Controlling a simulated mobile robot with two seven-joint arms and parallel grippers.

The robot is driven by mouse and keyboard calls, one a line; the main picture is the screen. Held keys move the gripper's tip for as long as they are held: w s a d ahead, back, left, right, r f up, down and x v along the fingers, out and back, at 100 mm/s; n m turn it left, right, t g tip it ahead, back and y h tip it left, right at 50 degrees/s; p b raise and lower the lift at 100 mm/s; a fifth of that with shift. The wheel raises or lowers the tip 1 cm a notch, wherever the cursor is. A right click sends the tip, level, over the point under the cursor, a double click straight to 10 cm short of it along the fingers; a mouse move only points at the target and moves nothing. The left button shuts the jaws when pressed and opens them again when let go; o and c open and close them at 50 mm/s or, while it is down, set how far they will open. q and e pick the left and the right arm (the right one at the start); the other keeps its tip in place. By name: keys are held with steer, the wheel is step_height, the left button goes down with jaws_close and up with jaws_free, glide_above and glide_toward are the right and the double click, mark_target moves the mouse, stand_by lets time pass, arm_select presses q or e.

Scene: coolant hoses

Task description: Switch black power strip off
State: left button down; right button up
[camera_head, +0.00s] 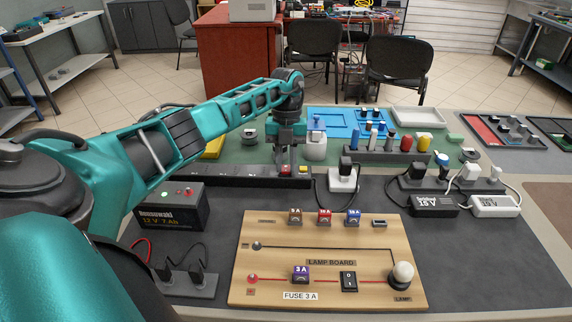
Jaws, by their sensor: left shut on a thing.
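The long black power strip (228,182) lies on the dark mat left of centre, partly hidden behind my left arm and the battery. A small red switch (286,170) shows near its right end, with a yellow piece (303,170) beside it. My left gripper (286,166) points straight down at that end, its fingertips closed at the red switch. The fingers partly hide the switch, so I cannot tell its position. My right gripper is not in view.
A black battery (172,207) stands in front of the strip. The wooden lamp board (320,262) lies in front of the gripper. A white socket (343,181) with a black plug sits to the right. Two adapters (433,206) and cables lie farther right.

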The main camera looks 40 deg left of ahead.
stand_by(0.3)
arm_select(q)
steer(key=c, duration=1.2)
jaws_free()
steer(key=shift+c, duration=0.2)
steer(key=shift+r, duration=0.1)
steer(key=v, duration=1.3)
steer(key=shift+a, duration=0.1)
